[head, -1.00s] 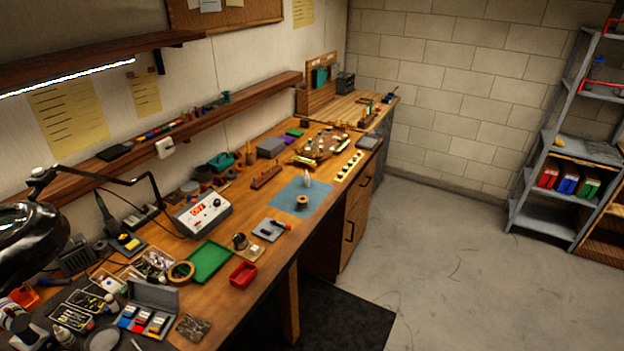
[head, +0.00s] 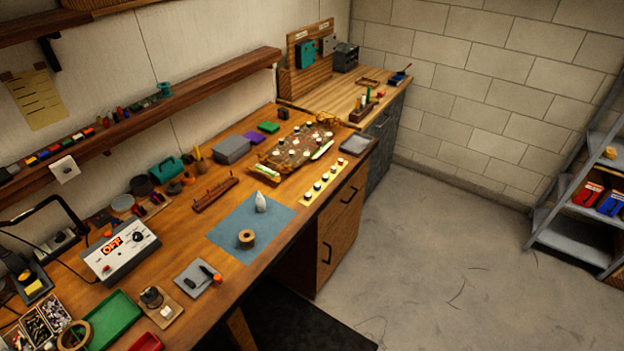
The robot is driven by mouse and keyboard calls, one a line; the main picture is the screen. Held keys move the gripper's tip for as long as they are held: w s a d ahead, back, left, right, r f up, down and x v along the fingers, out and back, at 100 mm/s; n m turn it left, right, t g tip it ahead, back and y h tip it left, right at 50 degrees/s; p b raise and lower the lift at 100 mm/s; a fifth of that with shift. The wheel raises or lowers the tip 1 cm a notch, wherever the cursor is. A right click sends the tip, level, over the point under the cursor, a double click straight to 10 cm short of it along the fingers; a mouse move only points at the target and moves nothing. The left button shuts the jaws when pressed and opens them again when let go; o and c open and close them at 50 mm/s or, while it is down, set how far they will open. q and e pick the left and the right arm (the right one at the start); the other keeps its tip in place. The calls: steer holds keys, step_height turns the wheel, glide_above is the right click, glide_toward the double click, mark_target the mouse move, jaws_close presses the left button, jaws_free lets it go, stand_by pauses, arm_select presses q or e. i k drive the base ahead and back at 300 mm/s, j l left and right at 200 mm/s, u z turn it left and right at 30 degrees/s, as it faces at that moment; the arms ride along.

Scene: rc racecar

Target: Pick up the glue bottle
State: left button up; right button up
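A small white bottle with a pointed tip (head: 261,203), which looks like the glue bottle, stands upright on a blue mat (head: 226,229) on the wooden workbench. A brown spool-like roll (head: 246,239) sits on the same mat, in front of the bottle and a little to its left. Nothing hides the bottle. Neither of my grippers is in the head view.
The concrete floor (head: 440,250) right of the bench is clear.

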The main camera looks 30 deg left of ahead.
mark_target(260, 203)
steer(key=i+u, duration=0.25)
steer(key=i, duration=0.15)
steer(key=i+l+u, duration=0.2)
steer(key=i, duration=0.2)
steer(key=i+l+u, duration=0.25)
steer(key=i, duration=0.15)
steer(key=j, duration=0.1)
